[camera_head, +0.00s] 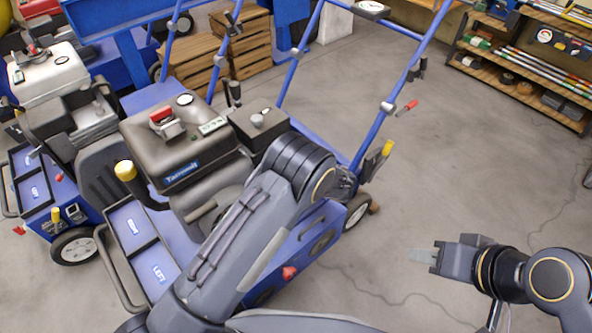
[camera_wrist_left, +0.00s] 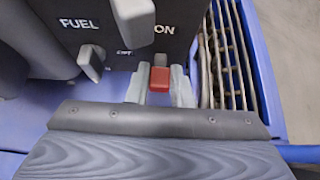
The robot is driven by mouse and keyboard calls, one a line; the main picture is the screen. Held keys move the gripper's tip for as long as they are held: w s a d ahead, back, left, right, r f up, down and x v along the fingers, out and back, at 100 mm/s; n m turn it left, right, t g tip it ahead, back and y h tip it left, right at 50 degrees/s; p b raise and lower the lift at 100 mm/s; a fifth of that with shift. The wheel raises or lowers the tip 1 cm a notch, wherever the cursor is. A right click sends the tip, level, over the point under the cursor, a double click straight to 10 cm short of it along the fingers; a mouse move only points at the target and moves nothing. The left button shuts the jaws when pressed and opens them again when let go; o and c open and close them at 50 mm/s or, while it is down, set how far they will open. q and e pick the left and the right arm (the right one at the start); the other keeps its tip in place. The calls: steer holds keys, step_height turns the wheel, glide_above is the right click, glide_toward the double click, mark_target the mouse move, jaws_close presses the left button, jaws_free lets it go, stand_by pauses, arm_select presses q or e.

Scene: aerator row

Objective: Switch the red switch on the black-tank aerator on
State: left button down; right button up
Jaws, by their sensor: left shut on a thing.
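The black-tank aerator (camera_head: 168,150) stands at the centre left in the head view, with blue handle tubes. In the left wrist view its dark panel (camera_wrist_left: 108,22) carries the words FUEL and ON, and the red switch (camera_wrist_left: 159,79) sits at the panel's lower edge. My left gripper (camera_wrist_left: 159,90) has one grey finger on each side of the red switch and is shut on it. In the head view my left arm reaches across the aerator and hides that gripper and the switch. My right gripper (camera_head: 420,257) is over bare floor at the right, apart from everything.
A second aerator with a silver tank (camera_head: 52,75) stands at the left. Grey levers (camera_wrist_left: 134,20) are close above the left fingers, and a wire guard (camera_wrist_left: 228,60) is to their right. Wooden crates (camera_head: 200,68) and a shelf (camera_head: 520,75) are behind.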

stand_by(0.3)
arm_select(q)
steer(key=c, duration=1.3)
jaws_free()
steer(key=shift+r, duration=0.1)
steer(key=p+v, duration=0.2)
steer(key=v, duration=0.5)
steer(key=shift+s+d+r, duration=0.2)
steer(key=shift+r, duration=0.1)
